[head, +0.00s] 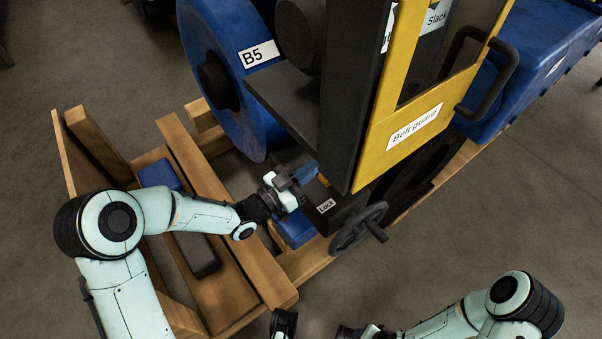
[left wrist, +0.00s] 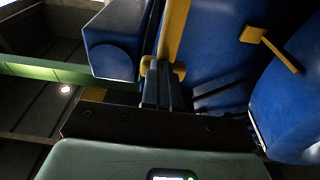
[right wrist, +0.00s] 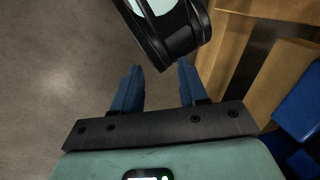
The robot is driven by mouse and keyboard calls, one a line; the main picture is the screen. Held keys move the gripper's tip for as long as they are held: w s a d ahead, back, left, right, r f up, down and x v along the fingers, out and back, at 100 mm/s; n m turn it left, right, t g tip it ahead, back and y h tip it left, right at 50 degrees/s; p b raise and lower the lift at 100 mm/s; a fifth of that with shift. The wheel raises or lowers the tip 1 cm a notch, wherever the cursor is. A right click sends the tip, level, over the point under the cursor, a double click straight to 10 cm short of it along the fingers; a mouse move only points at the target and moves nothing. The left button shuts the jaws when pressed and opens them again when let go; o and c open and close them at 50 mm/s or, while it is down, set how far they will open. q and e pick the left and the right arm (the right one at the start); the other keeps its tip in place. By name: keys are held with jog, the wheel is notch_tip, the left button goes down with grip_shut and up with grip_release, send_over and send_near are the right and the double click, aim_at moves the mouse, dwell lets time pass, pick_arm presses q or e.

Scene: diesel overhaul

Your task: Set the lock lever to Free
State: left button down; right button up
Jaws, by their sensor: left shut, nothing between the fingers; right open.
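The box labelled Lock (head: 326,206) sits low beside the yellow belt guard, left of a dark handwheel. My left gripper (head: 303,173) reaches in at this box, partly hidden by its own wrist. In the left wrist view its fingers (left wrist: 161,84) are shut and empty, with their tips at a yellow bar (left wrist: 172,30) that has knobs at its near end. I cannot tell whether the fingers touch it, nor whether this bar is the lock lever. The lever's setting is not readable. My right gripper (right wrist: 158,76) is open and empty, low over the floor.
The yellow belt guard (head: 416,122) with a black handle overhangs the lock box. A handwheel (head: 358,228) stands at its right. A blue wheel labelled B5 (head: 226,75) is behind. Wooden beams (head: 225,215) lie under my left arm. The front right floor is clear.

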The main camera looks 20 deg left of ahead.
pick_arm(q)
jog(key=w+d+r+g+y+p, duration=0.1)
jog(key=w+d+r+g+p, duration=0.1)
jog(key=p, duration=0.1)
jog(key=shift+w+y+p, duration=0.15)
jog(key=shift+y+p, duration=0.15)
jog(key=shift+y, duration=0.1)
jog(key=shift+w+d+g+y+p, duration=0.65)
jog(key=shift+w+g+p, duration=0.35)
jog(key=shift+p, duration=0.25)
jog(key=shift+w+d+f+g+y, duration=0.15)
jog(key=shift+w+d+g+y, duration=0.2)
jog(key=shift+w+g, duration=0.1)
jog(key=shift+w+d+p, duration=0.3)
jog(key=shift+w+p, duration=0.05)
pick_arm(e)
jog(key=s+a+r+g, duration=0.2)
jog(key=s+r, duration=0.4)
jog(key=r, duration=0.1)
jog(key=shift+s+a+r+n+y, duration=0.15)
jog(key=shift+s+r+n+y, duration=0.15)
jog(key=shift+r+y, duration=0.1)
pick_arm(q)
jog(key=shift+d, duration=0.1)
pick_arm(e)
jog(key=shift+a, duration=0.1)
